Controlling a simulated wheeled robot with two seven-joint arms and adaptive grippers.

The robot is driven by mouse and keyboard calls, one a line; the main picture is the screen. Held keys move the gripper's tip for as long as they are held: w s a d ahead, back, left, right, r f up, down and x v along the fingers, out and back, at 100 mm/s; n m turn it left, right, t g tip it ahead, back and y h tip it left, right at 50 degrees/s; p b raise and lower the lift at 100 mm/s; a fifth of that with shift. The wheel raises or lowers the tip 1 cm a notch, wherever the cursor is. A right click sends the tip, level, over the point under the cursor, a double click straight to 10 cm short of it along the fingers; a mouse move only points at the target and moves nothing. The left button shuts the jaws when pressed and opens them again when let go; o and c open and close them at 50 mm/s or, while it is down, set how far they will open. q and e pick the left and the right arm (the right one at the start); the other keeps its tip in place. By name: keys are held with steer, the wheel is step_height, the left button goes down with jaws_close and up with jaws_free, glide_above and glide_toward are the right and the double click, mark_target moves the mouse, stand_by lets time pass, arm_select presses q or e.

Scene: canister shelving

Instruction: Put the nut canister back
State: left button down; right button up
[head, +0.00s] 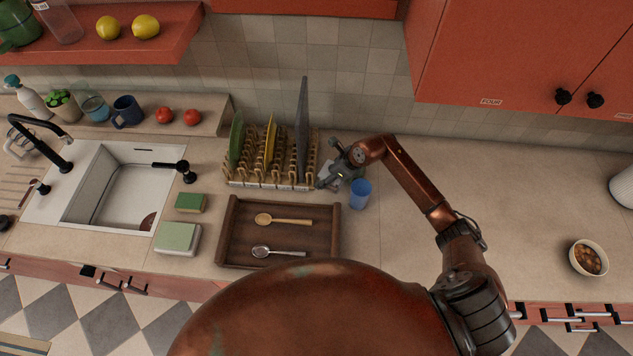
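I cannot make out a nut canister for certain. A white rounded object (624,186) is cut off by the right edge of the head view, and I cannot tell what it is. A white bowl (588,258) with brown pieces, possibly nuts, stands on the counter at the right. My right gripper (330,178) is low over the counter, beside the right end of the dish rack and just left of a blue cup. Something pale shows by its fingers, and I cannot tell whether it holds anything. My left gripper is out of view.
The dish rack (270,184) holds upright plates and a grey board. The blue cup (360,194) stands near my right gripper. A brown tray (229,238) with two spoons lies in front. Red cabinets (515,45) overhang the back right. The right counter is mostly clear.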

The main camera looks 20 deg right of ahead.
step_height(320, 180, down, 4)
steer(key=shift+f+p, duration=0.15)
steer(key=shift+p, duration=0.25)
steer(key=shift+f, duration=0.1)
steer(key=shift+f, duration=0.1)
steer(key=o, duration=1.4)
